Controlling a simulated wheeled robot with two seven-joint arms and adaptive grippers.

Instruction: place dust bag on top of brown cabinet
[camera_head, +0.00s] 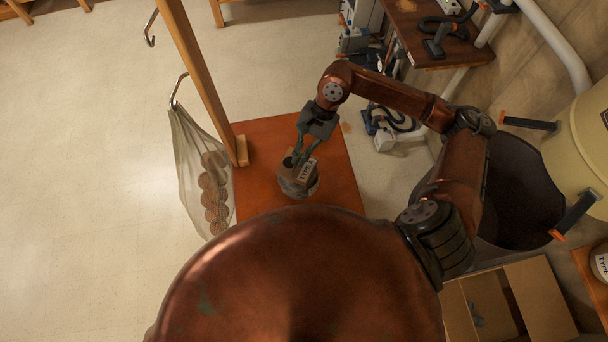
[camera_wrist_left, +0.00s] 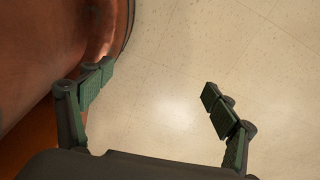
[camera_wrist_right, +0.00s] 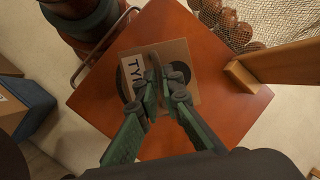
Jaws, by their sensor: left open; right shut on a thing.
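The dust bag (camera_head: 299,187) is a grey bag with a cardboard collar printed with large black letters. My right gripper (camera_head: 297,160) is shut on the collar, whose printed face also shows in the right wrist view (camera_wrist_right: 133,72). The bag is over the reddish-brown flat top (camera_head: 335,150), which seems to be the brown cabinet; only its top shows. I cannot tell whether the bag touches it. The fingers in the right wrist view (camera_wrist_right: 161,82) cover part of the collar. My left gripper (camera_wrist_left: 155,90) is open and empty above pale floor, outside the head view.
A wooden post (camera_head: 205,80) rises at the top's left edge, beside a hanging net bag (camera_head: 188,155) of round things. A dark bin (camera_head: 520,195) and an open cardboard box (camera_head: 540,295) stand at right. A brown table (camera_head: 425,45) holds vacuum parts. Floor at left is clear.

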